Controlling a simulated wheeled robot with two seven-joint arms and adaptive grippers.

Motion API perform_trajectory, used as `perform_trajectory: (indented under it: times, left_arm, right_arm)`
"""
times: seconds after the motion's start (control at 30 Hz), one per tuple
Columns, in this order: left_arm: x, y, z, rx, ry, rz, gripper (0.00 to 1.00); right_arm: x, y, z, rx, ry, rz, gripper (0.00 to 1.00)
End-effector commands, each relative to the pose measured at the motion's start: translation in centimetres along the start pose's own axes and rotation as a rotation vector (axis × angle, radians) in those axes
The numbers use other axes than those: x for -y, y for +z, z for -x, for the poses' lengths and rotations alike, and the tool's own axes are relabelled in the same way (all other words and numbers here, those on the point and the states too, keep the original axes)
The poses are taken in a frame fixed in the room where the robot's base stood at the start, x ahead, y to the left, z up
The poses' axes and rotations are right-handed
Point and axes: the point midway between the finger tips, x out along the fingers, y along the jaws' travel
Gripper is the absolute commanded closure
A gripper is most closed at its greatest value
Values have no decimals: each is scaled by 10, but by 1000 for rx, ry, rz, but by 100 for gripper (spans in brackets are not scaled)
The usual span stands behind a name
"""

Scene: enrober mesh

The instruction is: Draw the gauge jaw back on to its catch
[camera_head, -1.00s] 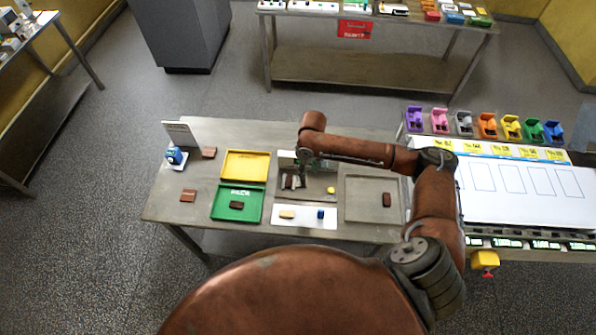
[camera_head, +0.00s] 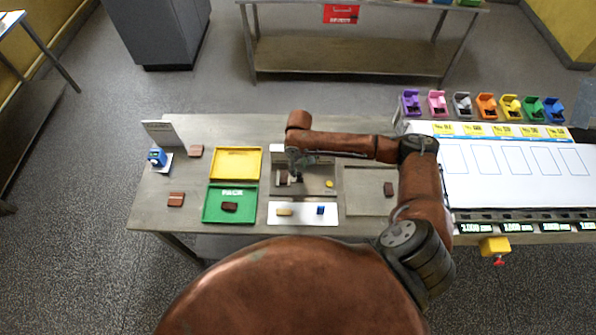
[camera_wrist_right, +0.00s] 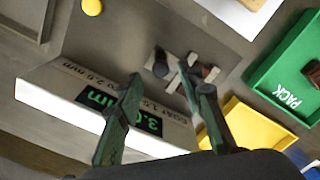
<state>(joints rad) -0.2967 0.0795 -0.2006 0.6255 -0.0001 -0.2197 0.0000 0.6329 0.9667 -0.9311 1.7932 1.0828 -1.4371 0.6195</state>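The gauge (camera_head: 315,184) is a grey plate with a raised back panel; in the right wrist view its panel (camera_wrist_right: 70,95) shows "3.0" in green and coat limits of 1.5 to 2.5 mm. Two pale upright jaw pieces (camera_wrist_right: 181,68) stand on the plate, with a dark knob on one and a brown piece beside or between them. Which piece is the moving jaw, and its catch, I cannot tell. My right gripper (camera_head: 295,176) hangs over the plate by the jaws. Its green fingers (camera_wrist_right: 160,84) are apart, with nothing visibly held. My left gripper is out of view.
A yellow round button (camera_head: 329,184) is on the plate. A yellow tray (camera_head: 235,150) and green PACK tray (camera_head: 208,204) lie to the left. A white strip (camera_head: 302,222) is in front, a grey tray (camera_head: 360,203) to the right.

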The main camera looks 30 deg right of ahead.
Motion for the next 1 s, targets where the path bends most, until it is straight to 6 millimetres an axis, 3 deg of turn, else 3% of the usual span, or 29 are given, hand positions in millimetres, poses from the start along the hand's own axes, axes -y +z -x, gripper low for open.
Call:
perform_trajectory:
  times: [0.2,0.57,1.0]
  left_arm:
    - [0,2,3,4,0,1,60]
    - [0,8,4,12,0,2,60]
    - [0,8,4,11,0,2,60]
  right_arm:
    - [1,0,-27,2,0,1,66]
    - [2,-1,-34,-1,0,4,66]
    - [2,-1,-34,0,0,4,94]
